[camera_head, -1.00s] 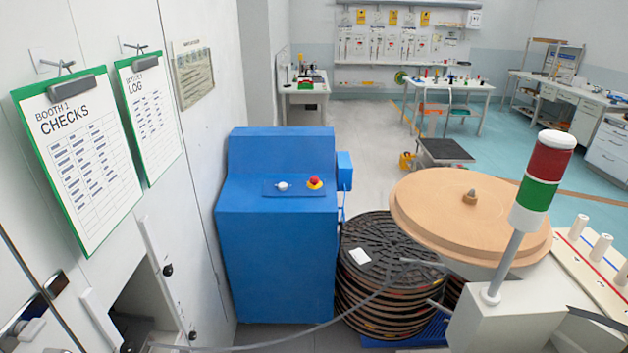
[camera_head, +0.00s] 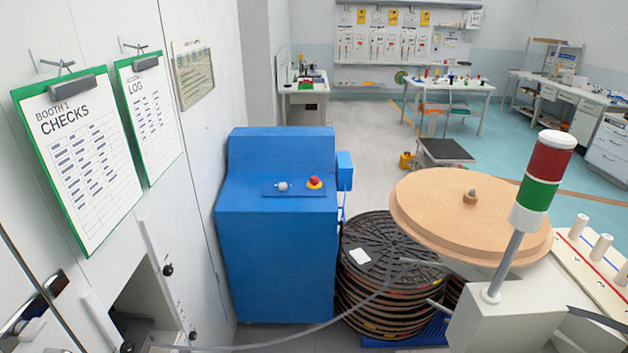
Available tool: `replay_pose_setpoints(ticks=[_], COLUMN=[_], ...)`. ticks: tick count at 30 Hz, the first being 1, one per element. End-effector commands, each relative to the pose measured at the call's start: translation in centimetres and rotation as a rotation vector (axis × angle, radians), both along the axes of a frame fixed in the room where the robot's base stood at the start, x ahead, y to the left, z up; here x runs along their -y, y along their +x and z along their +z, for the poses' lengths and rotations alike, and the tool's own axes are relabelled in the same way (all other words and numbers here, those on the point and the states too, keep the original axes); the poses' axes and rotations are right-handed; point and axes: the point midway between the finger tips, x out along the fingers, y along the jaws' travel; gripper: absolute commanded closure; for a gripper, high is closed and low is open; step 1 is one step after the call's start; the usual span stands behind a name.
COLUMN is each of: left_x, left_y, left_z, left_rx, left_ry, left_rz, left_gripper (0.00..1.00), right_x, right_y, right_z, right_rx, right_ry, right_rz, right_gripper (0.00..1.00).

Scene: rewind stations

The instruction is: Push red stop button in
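The red stop button (camera_head: 314,181) is a small red knob on a yellow base, on top of the blue cabinet (camera_head: 276,255). It sits at the right end of a blue control plate (camera_head: 294,190), with a pale knob (camera_head: 282,186) to its left. From here I cannot tell whether the button is in or out. Nothing touches it or covers it. Neither of my grippers shows in the head view.
A stack of dark reels (camera_head: 385,260) stands right of the cabinet, with a tan disc (camera_head: 470,215) beyond. A red-green signal tower (camera_head: 540,180) rises at right. Clipboards (camera_head: 80,160) hang on the left wall. A cable (camera_head: 350,305) crosses the front. Floor behind the cabinet is partly free.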

Motion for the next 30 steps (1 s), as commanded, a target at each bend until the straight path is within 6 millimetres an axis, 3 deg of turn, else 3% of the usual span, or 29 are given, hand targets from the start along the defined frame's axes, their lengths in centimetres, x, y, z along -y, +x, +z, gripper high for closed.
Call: replay_pose_setpoints(ticks=[12, 17, 30], left_x=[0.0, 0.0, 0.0], left_y=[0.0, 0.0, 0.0], left_z=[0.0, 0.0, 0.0], left_rx=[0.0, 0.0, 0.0], left_ry=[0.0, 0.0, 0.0], left_rz=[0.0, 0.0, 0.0], left_gripper=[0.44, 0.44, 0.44], right_x=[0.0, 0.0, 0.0], right_y=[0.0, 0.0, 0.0], right_z=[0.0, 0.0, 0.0], right_rx=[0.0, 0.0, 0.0], right_ry=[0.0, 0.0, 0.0], right_rz=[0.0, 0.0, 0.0], right_gripper=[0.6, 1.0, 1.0])
